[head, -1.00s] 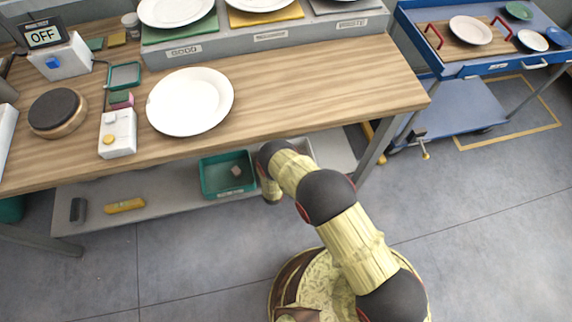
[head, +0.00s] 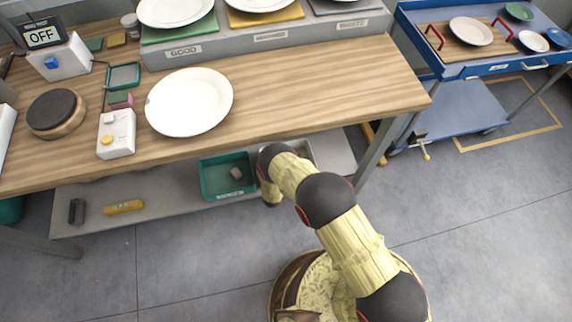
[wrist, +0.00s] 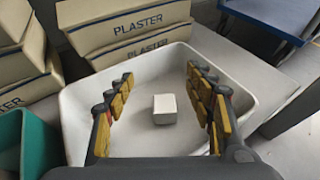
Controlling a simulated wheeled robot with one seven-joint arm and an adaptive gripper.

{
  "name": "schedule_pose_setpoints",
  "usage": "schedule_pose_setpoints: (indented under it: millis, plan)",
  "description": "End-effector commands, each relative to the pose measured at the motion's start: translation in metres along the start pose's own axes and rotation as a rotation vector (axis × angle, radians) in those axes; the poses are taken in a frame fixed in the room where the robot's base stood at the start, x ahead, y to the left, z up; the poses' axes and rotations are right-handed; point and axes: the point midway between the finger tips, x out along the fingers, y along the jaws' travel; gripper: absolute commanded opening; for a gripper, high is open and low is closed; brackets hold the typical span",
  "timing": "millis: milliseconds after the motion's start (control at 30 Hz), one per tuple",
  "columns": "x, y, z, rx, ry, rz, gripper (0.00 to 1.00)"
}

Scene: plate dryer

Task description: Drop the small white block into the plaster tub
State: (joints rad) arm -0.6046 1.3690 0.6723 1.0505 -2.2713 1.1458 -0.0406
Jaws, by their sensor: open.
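In the wrist view the small white block (wrist: 165,109) lies on the floor of a pale open tub (wrist: 75,118), near its middle. The tub has no label that I can read. My gripper (wrist: 163,85) is open, with its yellow-padded fingers apart on either side of the block and not visibly touching it. In the head view my arm hides the gripper and the block. Only part of the pale tub (head: 303,149) shows there, on the low shelf beside my wrist.
A teal tub (head: 206,184) with a small greyish block (head: 236,173) inside stands left of the pale tub. Boxes marked PLASTER (wrist: 133,25) stand close behind in the wrist view. The wooden worktop (head: 300,90) overhangs the shelf. A table leg (head: 378,150) is at right.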

Motion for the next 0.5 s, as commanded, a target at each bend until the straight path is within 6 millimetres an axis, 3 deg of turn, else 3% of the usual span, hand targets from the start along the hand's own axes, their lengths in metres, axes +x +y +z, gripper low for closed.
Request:
schedule_pose_setpoints:
  millis: [267, 500]
  plan:
    - [-0.014, 0.001, -0.001, -0.001, 0.002, 0.002, 0.54]
    - [-0.062, 0.002, 0.0, -0.004, 0.001, 0.004, 0.54]
